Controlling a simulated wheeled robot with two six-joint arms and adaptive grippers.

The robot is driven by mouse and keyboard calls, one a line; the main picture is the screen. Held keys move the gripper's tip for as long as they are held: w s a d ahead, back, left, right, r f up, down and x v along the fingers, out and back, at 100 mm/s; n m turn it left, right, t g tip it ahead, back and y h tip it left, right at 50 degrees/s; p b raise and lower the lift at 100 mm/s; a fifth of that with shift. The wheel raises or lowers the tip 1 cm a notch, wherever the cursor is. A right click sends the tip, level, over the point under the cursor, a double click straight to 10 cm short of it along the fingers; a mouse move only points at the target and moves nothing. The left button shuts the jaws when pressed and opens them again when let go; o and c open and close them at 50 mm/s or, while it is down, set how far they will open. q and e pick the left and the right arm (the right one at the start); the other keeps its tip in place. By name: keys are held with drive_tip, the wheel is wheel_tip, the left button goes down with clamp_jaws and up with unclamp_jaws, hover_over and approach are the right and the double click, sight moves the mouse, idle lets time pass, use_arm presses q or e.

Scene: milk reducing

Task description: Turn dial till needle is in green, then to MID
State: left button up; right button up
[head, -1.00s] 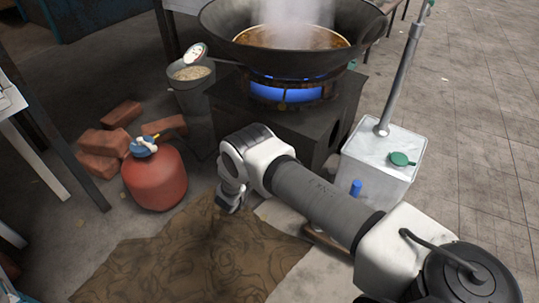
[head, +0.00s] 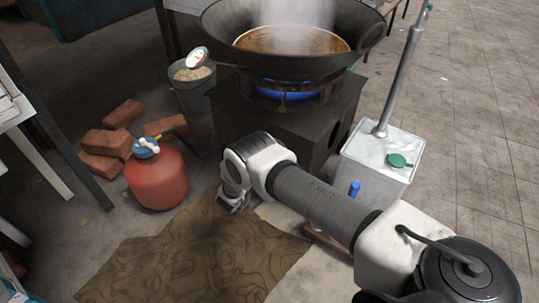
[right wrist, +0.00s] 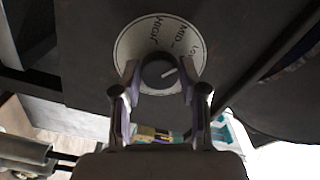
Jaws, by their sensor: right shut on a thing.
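The black dial (right wrist: 158,73) sits on a round white plate marked HIGH, MID and Low. Its white line points right and slightly up, toward the Low side. My right gripper (right wrist: 160,86) is shut on the dial, one finger on each side. In the head view the right gripper (head: 233,203) is low at the front of the dark stove (head: 290,125); the dial is hidden there. The wok (head: 370,30) holds steaming brown liquid above a blue flame (head: 285,90). My left gripper is not in view.
A red gas cylinder (head: 157,180) and several bricks (head: 103,143) lie left of the stove. The bucket (head: 192,88) stands behind them. A brown patterned mat (head: 190,255) covers the front floor.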

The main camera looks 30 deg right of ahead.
drive_tip(key=shift+m+p, duration=0.3)
drive_tip(key=shift+m, duration=0.9)
drive_tip(key=o, duration=1.1)
drive_tip(key=shift+o, duration=0.2)
drive_tip(key=v, duration=1.2)
drive_tip(key=shift+s+f, duration=0.1)
